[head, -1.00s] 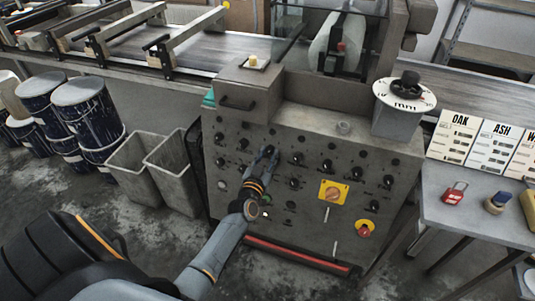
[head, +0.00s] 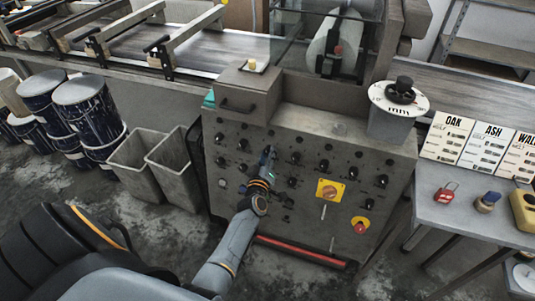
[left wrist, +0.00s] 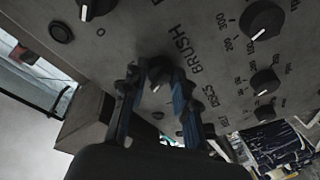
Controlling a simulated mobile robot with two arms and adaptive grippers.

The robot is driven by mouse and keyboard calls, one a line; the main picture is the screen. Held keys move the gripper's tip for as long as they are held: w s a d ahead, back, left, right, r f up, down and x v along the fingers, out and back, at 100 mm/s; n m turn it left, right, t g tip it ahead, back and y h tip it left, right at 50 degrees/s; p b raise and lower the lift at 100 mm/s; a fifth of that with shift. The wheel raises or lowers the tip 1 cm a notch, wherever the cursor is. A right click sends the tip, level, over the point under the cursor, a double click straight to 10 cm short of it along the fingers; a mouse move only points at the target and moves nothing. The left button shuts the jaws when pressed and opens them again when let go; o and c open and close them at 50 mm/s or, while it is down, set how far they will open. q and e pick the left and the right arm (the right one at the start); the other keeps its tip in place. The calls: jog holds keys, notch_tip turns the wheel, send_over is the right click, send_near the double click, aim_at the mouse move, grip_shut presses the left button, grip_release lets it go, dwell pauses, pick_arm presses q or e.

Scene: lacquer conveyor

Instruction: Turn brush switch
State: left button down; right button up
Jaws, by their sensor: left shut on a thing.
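The control panel (head: 230,175) of the grey machine carries rows of black knobs. My left gripper (head: 268,156) reaches up to the panel's middle left. In the left wrist view my left gripper (left wrist: 157,80) has its fingers on either side of a black brush switch knob (left wrist: 158,70) with a white pointer line, and is shut on it. The printed word BRUSH (left wrist: 184,48) stands right beside this knob. In the head view the fingers hide the knob. My right gripper is not in view.
Other dial knobs (left wrist: 262,20) sit close by on the panel. Grey bins (head: 172,165) stand left, and a side table (head: 450,205) stands right.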

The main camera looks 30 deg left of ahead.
pick_arm(q)
jog(key=shift+n, duration=0.3)
jog(key=c, duration=1)
grip_release()
jog(key=shift+c, duration=0.2)
jog(key=v, duration=0.7)
jog(key=shift+s, duration=0.2)
jog(key=shift+d, duration=0.1)
